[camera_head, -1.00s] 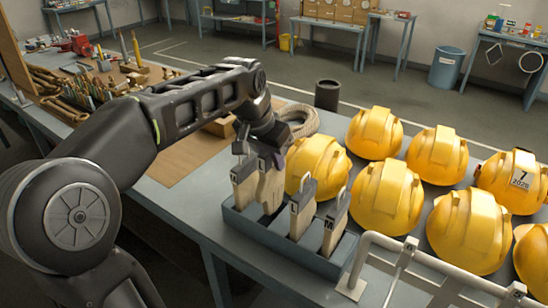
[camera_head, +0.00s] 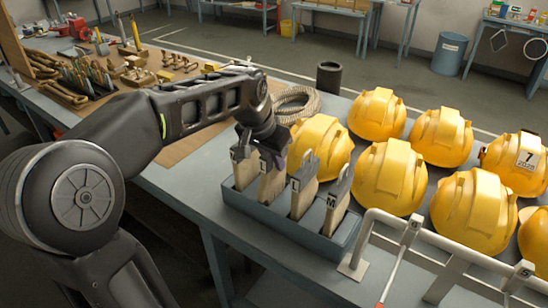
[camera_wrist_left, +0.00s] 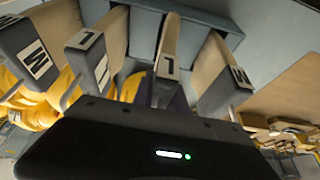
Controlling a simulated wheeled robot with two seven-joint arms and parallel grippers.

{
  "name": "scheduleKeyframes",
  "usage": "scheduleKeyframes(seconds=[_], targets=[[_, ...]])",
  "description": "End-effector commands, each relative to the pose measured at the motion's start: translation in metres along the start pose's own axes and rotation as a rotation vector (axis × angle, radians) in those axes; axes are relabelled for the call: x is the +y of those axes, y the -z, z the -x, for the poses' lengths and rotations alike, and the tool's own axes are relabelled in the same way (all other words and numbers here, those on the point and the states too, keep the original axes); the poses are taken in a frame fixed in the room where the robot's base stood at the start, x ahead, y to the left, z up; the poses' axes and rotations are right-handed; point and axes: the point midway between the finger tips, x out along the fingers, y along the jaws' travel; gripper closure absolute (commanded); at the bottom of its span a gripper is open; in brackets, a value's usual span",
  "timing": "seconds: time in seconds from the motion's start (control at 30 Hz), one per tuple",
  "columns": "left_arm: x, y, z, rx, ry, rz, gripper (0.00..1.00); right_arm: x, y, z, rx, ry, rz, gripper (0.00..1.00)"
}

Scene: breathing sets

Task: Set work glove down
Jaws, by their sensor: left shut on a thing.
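The work glove (camera_head: 270,185) is beige with a grey cuff and stands upright in the second slot from the left of a grey slotted tray (camera_head: 285,237). My left gripper (camera_head: 265,152) is shut on its cuff from above. In the left wrist view the held glove (camera_wrist_left: 168,45) sits in the middle with an L tag, and the black gripper body hides the fingertips. Other gloves stand in the tray: one on the left (camera_head: 245,163), one tagged L (camera_head: 303,193) and one tagged M (camera_head: 337,203). The glove's lower end is hidden by the tray wall. My right gripper is not in view.
Several yellow helmets (camera_head: 391,178) stand close to the right of the tray. A white pipe rail (camera_head: 440,245) rises at the front right. A coiled rope (camera_head: 293,101) and a dark cup (camera_head: 329,77) lie behind. Hand tools (camera_head: 90,80) fill the bench at the left.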

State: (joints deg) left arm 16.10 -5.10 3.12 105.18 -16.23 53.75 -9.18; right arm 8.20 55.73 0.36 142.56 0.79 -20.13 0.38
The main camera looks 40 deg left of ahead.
Motion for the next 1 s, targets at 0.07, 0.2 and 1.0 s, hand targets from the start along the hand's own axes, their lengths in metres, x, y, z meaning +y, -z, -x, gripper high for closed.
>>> scheduleKeyframes(seconds=[0.07,0.2,1.0], targets=[[0.000,0.000,0.000,0.000,0.000,0.000,1.00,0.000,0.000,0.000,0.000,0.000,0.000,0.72],[0.000,0.000,0.000,0.000,0.000,0.000,1.00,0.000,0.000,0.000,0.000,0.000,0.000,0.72],[0.000,-0.004,-0.010,0.000,0.000,0.000,0.79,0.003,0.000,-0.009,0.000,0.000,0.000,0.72]])
